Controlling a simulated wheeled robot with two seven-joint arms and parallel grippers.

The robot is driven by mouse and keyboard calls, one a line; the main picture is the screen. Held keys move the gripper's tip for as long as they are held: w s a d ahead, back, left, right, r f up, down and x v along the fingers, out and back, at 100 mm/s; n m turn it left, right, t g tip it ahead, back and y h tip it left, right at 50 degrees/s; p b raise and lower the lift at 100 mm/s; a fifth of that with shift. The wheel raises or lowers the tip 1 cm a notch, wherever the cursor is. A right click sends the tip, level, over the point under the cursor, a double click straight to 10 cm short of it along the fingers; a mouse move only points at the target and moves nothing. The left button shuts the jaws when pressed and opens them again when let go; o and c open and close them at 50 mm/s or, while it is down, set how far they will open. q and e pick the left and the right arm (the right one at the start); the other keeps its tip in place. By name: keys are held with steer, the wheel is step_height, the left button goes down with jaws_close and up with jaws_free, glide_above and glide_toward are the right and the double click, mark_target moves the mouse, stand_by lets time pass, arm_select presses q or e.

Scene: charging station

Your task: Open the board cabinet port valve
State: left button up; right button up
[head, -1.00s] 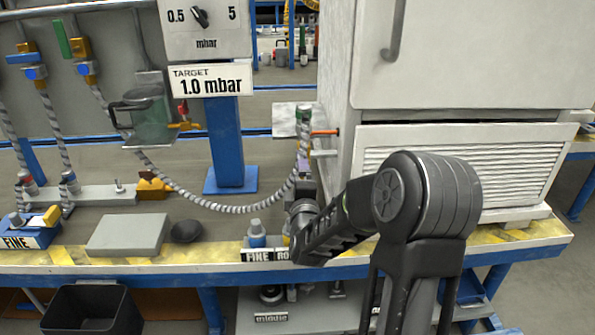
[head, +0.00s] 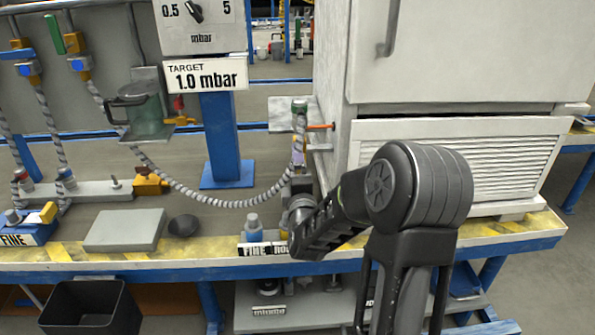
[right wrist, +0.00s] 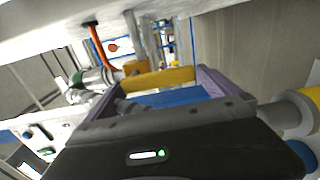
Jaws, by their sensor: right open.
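The white cabinet (head: 455,150) stands at the right of the bench. At its left side an orange-red rod (head: 320,127) sticks out beside a green-topped hose end (head: 299,106). In the right wrist view the rod (right wrist: 98,46) hangs from the white surface. A brass fitting (right wrist: 134,68) with a yellow lever (right wrist: 165,77) shows near it. My right gripper (right wrist: 158,86) is open, with the yellow lever seen between or just beyond its purple fingers; contact cannot be told. In the head view its fingers (head: 298,156) are mostly hidden behind the hose. My left gripper is out of view.
A ribbed hose (head: 225,205) sags from the left rack to the cabinet side. A gauge box with a target sign (head: 206,77) stands on a blue post (head: 222,140). A grey block (head: 125,230) and dark bowl (head: 183,225) sit left.

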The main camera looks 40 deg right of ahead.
steer(key=p+v, duration=0.1)
steer(key=v, duration=0.6)
steer(key=shift+s+a, duration=0.3)
stand_by(0.4)
